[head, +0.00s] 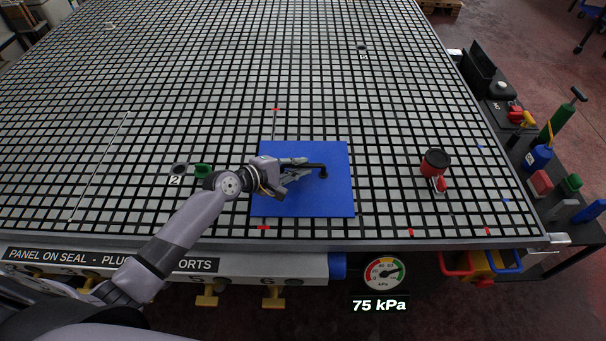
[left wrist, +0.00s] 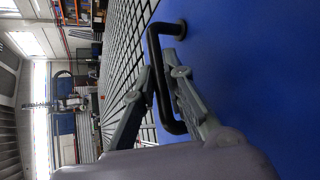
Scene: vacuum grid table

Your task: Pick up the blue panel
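The blue panel (head: 335,198) lies flat on the grid table near its front edge. A black bar handle (head: 318,167) stands on it; in the left wrist view the handle (left wrist: 155,45) rises from the blue panel (left wrist: 250,60). My left gripper (head: 304,168) is over the panel with its fingers on either side of the handle bar. In the left wrist view the left gripper's fingertips (left wrist: 160,65) are very close to the bar; whether both press on it is unclear. My right gripper is not in view.
The grid table (head: 220,80) is mostly clear behind the panel. A green plug (head: 202,171) and a port marked 2 (head: 179,169) are left of the panel. A red and black valve (head: 435,162) stands to the right. A gauge (head: 385,274) at the front reads 75 kPa.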

